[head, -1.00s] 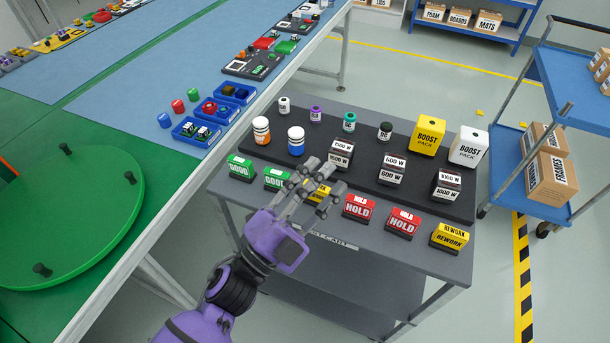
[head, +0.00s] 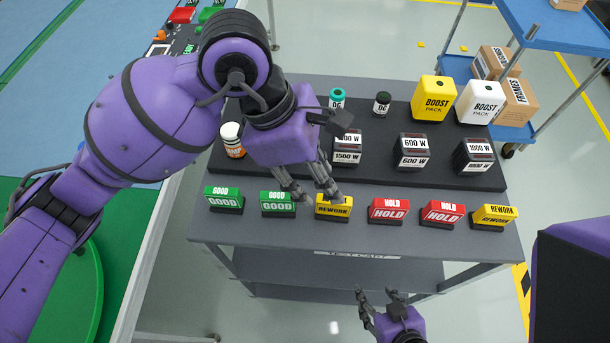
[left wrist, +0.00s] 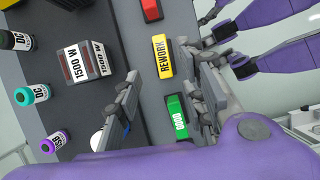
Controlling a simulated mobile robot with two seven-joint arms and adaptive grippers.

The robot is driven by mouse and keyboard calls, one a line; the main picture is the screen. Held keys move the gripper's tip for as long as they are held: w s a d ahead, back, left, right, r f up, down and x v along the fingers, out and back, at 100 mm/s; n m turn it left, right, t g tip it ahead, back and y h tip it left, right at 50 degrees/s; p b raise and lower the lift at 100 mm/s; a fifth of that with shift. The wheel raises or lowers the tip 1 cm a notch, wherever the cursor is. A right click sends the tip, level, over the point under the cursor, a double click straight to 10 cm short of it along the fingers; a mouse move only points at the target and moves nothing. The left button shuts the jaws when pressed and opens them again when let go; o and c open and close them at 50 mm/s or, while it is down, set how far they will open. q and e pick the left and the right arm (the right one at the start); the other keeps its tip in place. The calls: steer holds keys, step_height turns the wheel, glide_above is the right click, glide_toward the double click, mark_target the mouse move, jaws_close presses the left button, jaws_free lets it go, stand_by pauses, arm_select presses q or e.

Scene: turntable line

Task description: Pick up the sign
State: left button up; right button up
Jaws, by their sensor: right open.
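Several small signs stand in a row along the front of a grey cart: green GOOD signs (head: 224,199) (head: 277,203), a yellow REWORK sign (head: 334,208), red HOLD signs (head: 389,211) (head: 442,214), and another yellow REWORK sign (head: 492,216) at the right end. My left gripper (head: 318,196) points down just behind the left REWORK sign, fingers apart and empty. In the left wrist view, that REWORK sign (left wrist: 162,57) lies beyond the open fingers (left wrist: 165,85), with a GOOD sign (left wrist: 177,118) between them lower down. My right gripper (head: 379,293) is open and empty in front of the cart.
Behind the signs, a dark raised mat (head: 375,176) holds 1500 W (head: 348,148), 600 W (head: 412,150) and 1000 W (head: 474,155) blocks, bottles and yellow (head: 433,98) and white (head: 480,102) BOOST PACKs. A blue trolley (head: 560,30) with boxes stands at the back right.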

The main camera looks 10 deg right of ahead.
mark_target(333, 207)
arm_select(q)
steer(key=x, duration=0.7)
steer(key=shift+s+d+f+p, duration=0.15)
steer(key=shift+s+f+p, duration=0.1)
steer(key=shift+s+p, duration=0.1)
jaws_close()
